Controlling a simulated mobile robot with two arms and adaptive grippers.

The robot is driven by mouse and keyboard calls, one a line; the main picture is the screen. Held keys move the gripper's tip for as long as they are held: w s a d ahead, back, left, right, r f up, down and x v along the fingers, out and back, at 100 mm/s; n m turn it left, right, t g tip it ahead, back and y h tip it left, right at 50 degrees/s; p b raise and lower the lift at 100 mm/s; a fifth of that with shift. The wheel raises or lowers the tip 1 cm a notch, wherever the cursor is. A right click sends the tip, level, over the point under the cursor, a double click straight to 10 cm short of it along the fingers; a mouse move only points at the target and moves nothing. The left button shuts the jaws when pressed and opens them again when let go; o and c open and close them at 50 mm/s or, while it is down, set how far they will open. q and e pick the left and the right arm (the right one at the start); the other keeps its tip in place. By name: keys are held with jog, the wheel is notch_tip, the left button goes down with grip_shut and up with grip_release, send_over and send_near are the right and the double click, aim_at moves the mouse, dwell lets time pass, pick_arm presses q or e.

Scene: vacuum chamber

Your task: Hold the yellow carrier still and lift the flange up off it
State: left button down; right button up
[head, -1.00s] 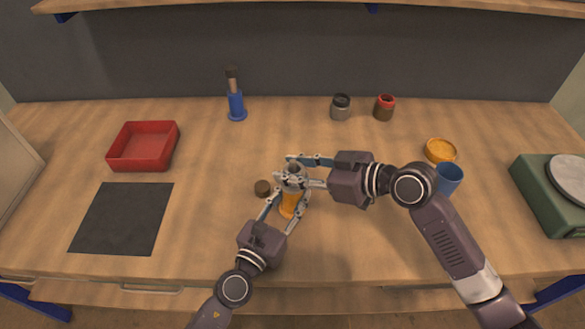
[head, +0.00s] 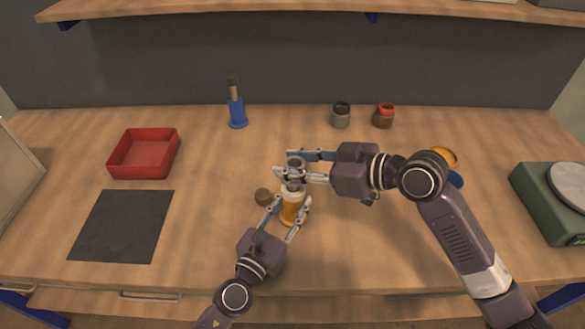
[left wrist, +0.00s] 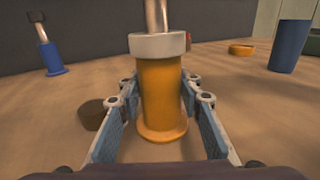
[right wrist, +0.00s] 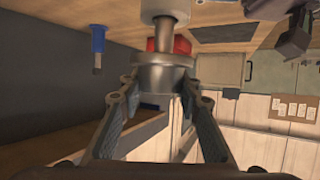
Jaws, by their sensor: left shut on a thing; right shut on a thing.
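The yellow carrier (head: 290,210), an orange-yellow cylinder with a white collar (left wrist: 158,45) and a wide foot, stands upright on the worktop. My left gripper (head: 290,209) is shut on it, with a finger on either side in the left wrist view. The grey metal flange (right wrist: 165,75) is held in my right gripper (head: 296,172), shut on it above the carrier. Its metal stem (left wrist: 156,15) shows between flange and collar. Whether the stem's end is still inside the collar is hidden.
A small brown round piece (head: 264,197) stands left of the carrier. A red tray (head: 143,155) and dark mat (head: 122,226) are left; a green scale (head: 548,205) is right.

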jog(key=shift+r, duration=2)
pick_arm(q)
jog(key=c, duration=1.3)
grip_release()
jog(key=v, duration=1)
jog(key=shift+s+a, duration=0.15)
jog(key=shift+s, duration=0.2)
jog(key=shift+s+a, duration=0.3)
jog(key=shift+s, duration=0.25)
